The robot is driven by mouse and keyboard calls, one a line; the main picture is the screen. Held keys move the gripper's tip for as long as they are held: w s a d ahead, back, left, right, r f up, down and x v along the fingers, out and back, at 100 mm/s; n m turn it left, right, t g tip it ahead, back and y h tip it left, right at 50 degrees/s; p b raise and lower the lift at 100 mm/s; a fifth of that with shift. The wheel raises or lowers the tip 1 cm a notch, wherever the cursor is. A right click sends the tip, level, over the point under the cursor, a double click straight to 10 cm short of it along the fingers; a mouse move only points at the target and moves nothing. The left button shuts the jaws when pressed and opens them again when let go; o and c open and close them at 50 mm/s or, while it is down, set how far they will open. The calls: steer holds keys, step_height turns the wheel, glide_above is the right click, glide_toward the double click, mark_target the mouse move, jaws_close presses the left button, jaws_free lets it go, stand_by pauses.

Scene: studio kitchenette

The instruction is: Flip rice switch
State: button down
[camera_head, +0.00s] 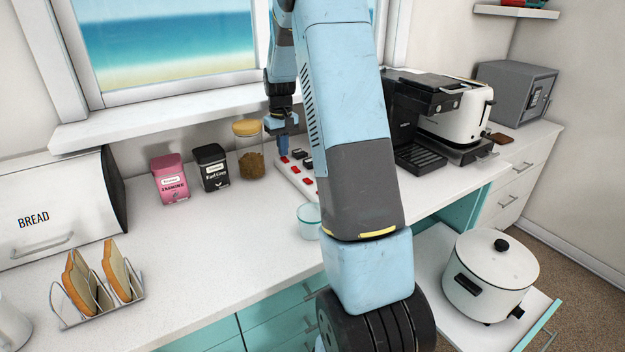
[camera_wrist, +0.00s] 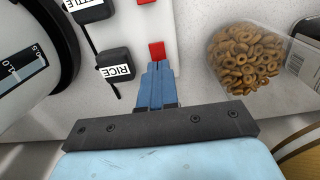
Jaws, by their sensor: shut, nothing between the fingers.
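A white power strip (camera_head: 283,172) with red switches lies on the counter near the window wall. It also shows in the wrist view (camera_wrist: 190,25). There, a black plug labelled RICE (camera_wrist: 114,70) sits in the strip, with a red switch (camera_wrist: 157,51) to its right. My gripper (camera_head: 284,153) points down over the far end of the strip. In the wrist view my blue fingertips (camera_wrist: 158,66) are together and empty, right at the edge of that red switch. I cannot tell whether they touch it. My arm hides part of the strip in the head view.
A plug labelled KETTLE (camera_wrist: 88,8) is beside the RICE plug. A glass cup (camera_head: 308,222) stands near the strip. A white cooker (camera_head: 490,275) sits on a low pulled-out shelf.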

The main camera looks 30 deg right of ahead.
steer(key=shift+f, duration=0.5)
stand_by(0.3)
steer(key=shift+r, duration=3.55)
